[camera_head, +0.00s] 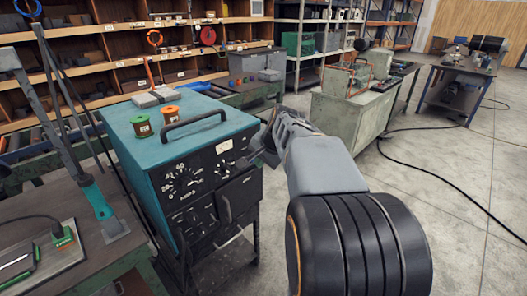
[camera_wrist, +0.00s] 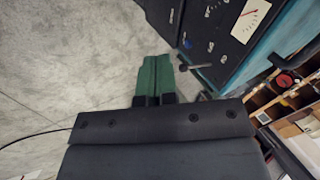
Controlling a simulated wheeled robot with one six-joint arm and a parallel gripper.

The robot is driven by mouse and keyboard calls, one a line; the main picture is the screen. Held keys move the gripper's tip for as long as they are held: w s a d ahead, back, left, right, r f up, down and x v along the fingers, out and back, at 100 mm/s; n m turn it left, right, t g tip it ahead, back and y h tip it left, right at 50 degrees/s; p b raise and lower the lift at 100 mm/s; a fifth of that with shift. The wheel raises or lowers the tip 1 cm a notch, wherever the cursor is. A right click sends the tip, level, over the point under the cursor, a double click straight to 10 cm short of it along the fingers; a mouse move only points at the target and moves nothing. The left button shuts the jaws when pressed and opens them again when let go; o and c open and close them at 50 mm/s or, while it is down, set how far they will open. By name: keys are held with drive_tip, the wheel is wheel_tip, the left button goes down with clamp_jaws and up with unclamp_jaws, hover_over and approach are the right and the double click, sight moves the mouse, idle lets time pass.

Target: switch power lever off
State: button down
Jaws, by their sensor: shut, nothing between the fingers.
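The teal power unit (camera_head: 203,150) has a black front panel with dials, a gauge and a vertical handle. In the wrist view its panel (camera_wrist: 212,45) fills the upper right. A short dark lever with a rounded end (camera_wrist: 194,67) sticks out from the panel there. My gripper (camera_head: 258,150) is in front of the panel's right side in the head view and hides part of it. In the wrist view my gripper (camera_wrist: 156,76) shows two green fingers pressed together, empty. They are left of the lever, with a small gap in the picture. Contact cannot be judged.
Two wire spools (camera_head: 141,125) and a black carry handle (camera_head: 192,122) are on top of the unit. A bench (camera_head: 65,240) stands at the left. A green-grey machine cabinet (camera_head: 335,115) stands behind my arm. Open concrete floor lies to the right, with a black cable (camera_head: 440,172) across it.

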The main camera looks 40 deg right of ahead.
drive_tip(key=w+d+r+m+t, duration=0.15)
drive_tip(key=d+m, duration=0.35)
drive_tip(key=d, duration=0.5)
drive_tip(key=w+r+p+x, duration=0.1)
drive_tip(key=w+p+x, duration=0.1)
drive_tip(key=x, duration=1)
drive_tip(key=shift+w+d+h, duration=0.25)
drive_tip(key=shift+d+h, duration=0.05)
drive_tip(key=shift+d, duration=0.15)
drive_tip(key=shift+r, duration=0.1)
drive_tip(key=shift+w+f+b, duration=0.1)
drive_tip(key=shift+f+b, duration=0.7)
drive_tip(key=shift+f, duration=0.1)
drive_tip(key=shift+r, duration=0.1)
